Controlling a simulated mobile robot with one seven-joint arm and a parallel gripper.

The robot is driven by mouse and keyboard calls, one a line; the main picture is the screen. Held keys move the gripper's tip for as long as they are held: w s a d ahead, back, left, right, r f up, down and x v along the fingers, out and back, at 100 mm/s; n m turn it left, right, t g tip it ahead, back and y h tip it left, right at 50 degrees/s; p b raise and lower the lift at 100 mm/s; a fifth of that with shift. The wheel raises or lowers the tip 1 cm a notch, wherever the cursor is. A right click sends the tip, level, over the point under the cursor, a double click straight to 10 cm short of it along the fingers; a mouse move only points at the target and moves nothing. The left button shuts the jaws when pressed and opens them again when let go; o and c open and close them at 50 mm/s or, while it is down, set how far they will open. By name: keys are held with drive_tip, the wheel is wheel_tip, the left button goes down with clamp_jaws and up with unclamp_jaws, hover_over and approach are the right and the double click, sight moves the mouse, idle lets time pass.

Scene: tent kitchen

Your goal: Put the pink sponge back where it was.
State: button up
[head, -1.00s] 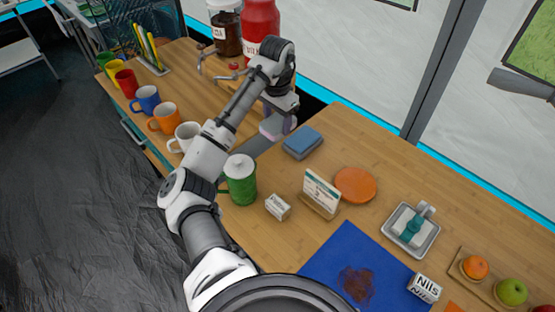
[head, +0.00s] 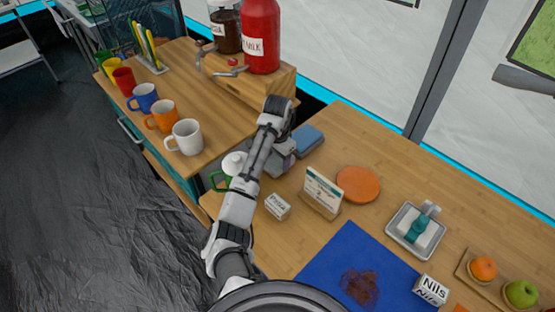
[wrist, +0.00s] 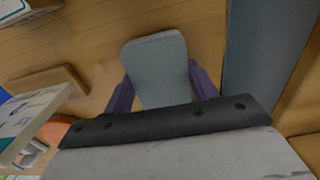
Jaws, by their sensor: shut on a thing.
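My gripper (head: 281,158) is above the wooden counter, just left of and partly in front of the blue sponge (head: 311,138). In the wrist view its two purple fingers are shut on a flat, rounded slab (wrist: 155,65), which I take to be the pink sponge. The slab's face toward the camera looks pale grey, and no pink shows on it there. In the head view my gripper mostly hides it. I cannot tell whether it touches the counter.
A small white box (head: 278,206), a card stand (head: 322,193) and an orange disc (head: 358,184) stand nearby. A grey-blue strip (wrist: 262,60) runs along the right in the wrist view.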

sight(277, 160)
drive_tip(key=shift+f, duration=0.25)
drive_tip(key=o, duration=1)
drive_tip(key=shift+r, duration=0.55)
wheel_tip(277, 160, up, 11)
drive_tip(key=shift+r+p, duration=0.1)
drive_tip(key=shift+p, duration=0.9)
